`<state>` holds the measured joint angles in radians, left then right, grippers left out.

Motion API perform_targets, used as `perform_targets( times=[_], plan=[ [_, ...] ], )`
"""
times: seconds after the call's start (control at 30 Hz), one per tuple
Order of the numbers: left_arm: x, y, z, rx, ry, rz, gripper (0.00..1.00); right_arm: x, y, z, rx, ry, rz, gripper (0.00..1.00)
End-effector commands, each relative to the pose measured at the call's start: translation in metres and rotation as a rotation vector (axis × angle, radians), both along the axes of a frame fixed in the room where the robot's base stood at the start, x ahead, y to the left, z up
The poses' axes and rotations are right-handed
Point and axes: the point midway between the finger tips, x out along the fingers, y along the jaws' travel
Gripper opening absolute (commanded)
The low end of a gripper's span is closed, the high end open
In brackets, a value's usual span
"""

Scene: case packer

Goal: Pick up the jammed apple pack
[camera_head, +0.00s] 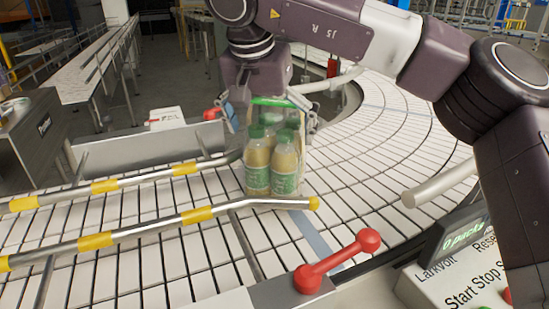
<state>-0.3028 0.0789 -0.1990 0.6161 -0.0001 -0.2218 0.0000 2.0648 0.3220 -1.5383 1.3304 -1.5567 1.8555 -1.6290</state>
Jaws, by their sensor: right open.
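The apple pack (272,165) is a group of bottles with pale contents, green caps and green labels. It stands upright on the white conveyor, at the end of the yellow-banded guide rails. My right gripper (268,112) comes down from above, with its open fingers on either side of the pack's upper part. I cannot tell whether the fingers touch the pack. The back of the pack is partly hidden by its front bottles and the gripper. My left gripper is out of view.
Two guide rails (145,231) with yellow bands run in from the left, close to the pack. A red-knobbed handle (338,262) is at the front, and a control box (455,275) is at the front right. The curved conveyor (385,165) is clear right of the pack.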

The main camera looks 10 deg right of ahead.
Motion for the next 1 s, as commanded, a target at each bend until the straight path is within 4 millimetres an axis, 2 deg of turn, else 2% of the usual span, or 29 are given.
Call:
perform_targets(
  times=[0.3, 0.6, 1.0],
  plan=[
    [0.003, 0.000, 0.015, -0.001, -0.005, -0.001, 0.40, 0.013, -0.013, -0.039, -0.001, 0.002, 0.001, 1.00],
    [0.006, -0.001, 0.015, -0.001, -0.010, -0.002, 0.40, 0.015, -0.014, -0.045, 0.001, -0.002, 0.002, 1.00],
    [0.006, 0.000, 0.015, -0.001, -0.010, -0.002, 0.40, 0.015, -0.013, -0.045, 0.001, -0.002, 0.002, 0.56]
  ],
)
